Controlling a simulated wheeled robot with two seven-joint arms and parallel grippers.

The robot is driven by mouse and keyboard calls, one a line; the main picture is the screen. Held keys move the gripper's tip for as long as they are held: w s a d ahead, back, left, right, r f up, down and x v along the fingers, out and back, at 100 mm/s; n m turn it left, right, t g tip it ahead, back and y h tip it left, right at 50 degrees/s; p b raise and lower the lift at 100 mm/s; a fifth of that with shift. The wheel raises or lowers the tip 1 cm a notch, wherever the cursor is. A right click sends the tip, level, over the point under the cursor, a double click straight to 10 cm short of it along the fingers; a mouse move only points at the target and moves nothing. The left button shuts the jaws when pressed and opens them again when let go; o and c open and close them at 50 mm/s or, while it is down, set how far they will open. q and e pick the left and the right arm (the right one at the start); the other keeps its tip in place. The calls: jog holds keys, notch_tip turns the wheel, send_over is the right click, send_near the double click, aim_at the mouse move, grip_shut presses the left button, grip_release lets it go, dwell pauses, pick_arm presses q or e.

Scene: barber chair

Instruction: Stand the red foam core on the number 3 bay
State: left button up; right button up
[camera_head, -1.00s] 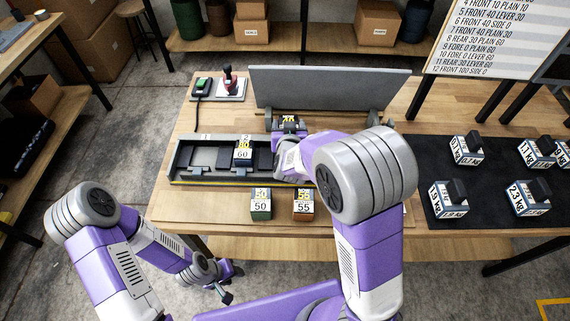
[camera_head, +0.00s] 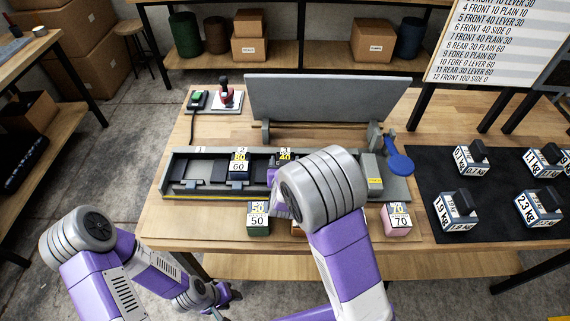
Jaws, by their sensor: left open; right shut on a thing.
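A block with a yellow 40 label (camera_head: 285,154) is at the number 3 bay of the grey tray. It is mostly hidden by my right arm, and I cannot see its red colour or whether it touches the tray floor. My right gripper (camera_head: 277,170) is shut on this block, its fingers largely hidden behind my wrist. The long grey tray (camera_head: 185,192) has numbered bays; bay 1 (camera_head: 188,168) is empty. A dark blue block marked 60 (camera_head: 238,167) stands in bay 2. My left gripper (camera_head: 220,297) is open and empty, low in front of the table.
A green block marked 50 (camera_head: 258,218) and a pink block marked 70 (camera_head: 397,220) stand in front of the tray. A blue lever (camera_head: 400,164) is at its right end. A raised grey lid (camera_head: 325,98) stands behind. Several weights lie on a black mat (camera_head: 430,180).

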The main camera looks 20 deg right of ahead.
jog(key=shift+f, duration=0.15)
jog(key=o, duration=1.1)
jog(key=shift+c, duration=0.2)
jog(key=shift+r, duration=0.2)
jog(key=shift+s+a+r, duration=0.1)
jog(key=shift+s+r, duration=0.1)
jog(key=p+v, duration=0.2)
jog(key=v, duration=0.9)
jog(key=shift+s+p, duration=0.3)
jog(key=shift+s, duration=0.05)
